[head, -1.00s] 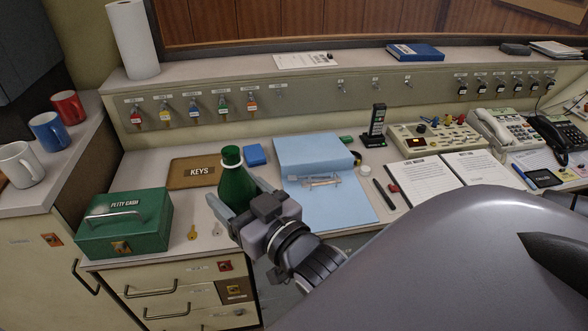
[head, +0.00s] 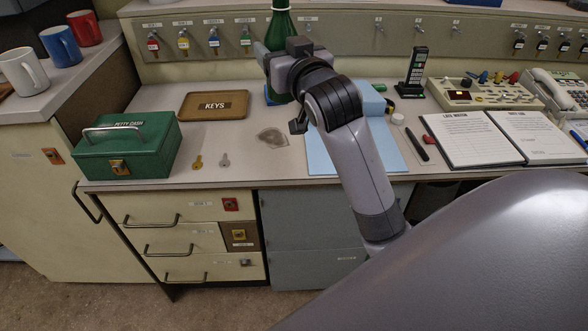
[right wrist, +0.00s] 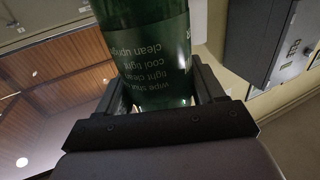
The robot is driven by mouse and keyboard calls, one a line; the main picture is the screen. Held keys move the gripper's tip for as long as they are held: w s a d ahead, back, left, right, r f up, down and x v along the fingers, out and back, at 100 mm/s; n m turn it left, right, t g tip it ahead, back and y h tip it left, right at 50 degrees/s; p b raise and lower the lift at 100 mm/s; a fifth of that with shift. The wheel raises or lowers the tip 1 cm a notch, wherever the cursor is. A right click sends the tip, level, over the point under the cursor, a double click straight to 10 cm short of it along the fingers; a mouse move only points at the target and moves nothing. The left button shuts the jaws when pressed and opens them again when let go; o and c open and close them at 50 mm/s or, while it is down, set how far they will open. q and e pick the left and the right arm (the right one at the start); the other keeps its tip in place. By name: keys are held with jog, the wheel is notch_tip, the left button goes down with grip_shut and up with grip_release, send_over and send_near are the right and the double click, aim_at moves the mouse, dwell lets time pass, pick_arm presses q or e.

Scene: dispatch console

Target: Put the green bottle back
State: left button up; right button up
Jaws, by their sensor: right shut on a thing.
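The green bottle (head: 280,35) is upright in my right gripper (head: 270,60), held above the desk with its top near the upper edge of the head view. The right wrist view shows the bottle (right wrist: 150,55) between the two fingers, with pale printed text on its side. The gripper is shut on it. A greyish smudge (head: 273,137) lies on the bare desk below. My left gripper is not in view.
A green petty cash box (head: 125,150), a keys tray (head: 214,105) and two loose keys are on the left of the desk. Light blue folders (head: 390,150) lie partly behind my arm. Hanging keys line the panel behind. Mugs (head: 60,48) stand on the left counter.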

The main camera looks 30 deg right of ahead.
jog(key=shift+m+h, duration=0.4)
jog(key=shift+h, duration=0.2)
jog(key=d+f+b, duration=0.1)
jog(key=f+b, duration=0.1)
jog(key=f, duration=0.4)
jog(key=w+d+f+b, duration=0.1)
jog(key=f+b, duration=0.2)
jog(key=f, duration=0.3)
jog(key=d+f+b, duration=0.1)
jog(key=f+b, duration=0.2)
jog(key=f, duration=0.3)
jog(key=shift+w+d, duration=0.15)
jog(key=shift+d, duration=0.05)
jog(key=shift+f, duration=0.15)
jog(key=o, duration=1.1)
jog(key=shift+o, duration=0.2)
